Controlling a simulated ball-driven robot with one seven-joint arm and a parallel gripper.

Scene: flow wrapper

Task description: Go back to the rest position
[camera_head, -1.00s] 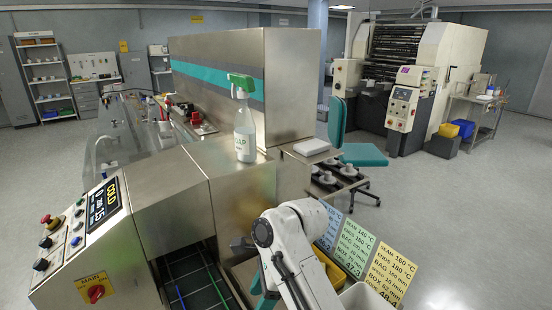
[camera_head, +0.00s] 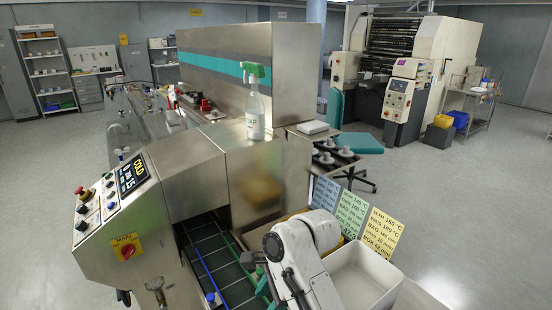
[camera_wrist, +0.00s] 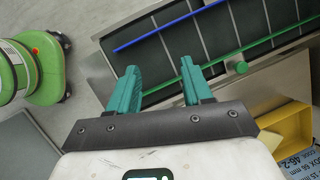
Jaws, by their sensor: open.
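My gripper (camera_wrist: 160,92) shows in the wrist view with two teal fingers spread apart and nothing between them. Its fingertips point toward the dark infeed conveyor (camera_wrist: 210,30), with the conveyor's metal edge close ahead. In the head view my white arm (camera_head: 298,262) stands at the bottom, beside the conveyor (camera_head: 222,270); the gripper itself is hard to make out there.
The flow wrapper's steel housing (camera_head: 185,165) and control panel (camera_head: 130,178) stand at the left. A spray bottle (camera_head: 255,112) stands on top. A white bin (camera_head: 362,275), colored cards (camera_head: 352,213) and a yellow bin (camera_wrist: 290,132) are close by. Open floor lies right.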

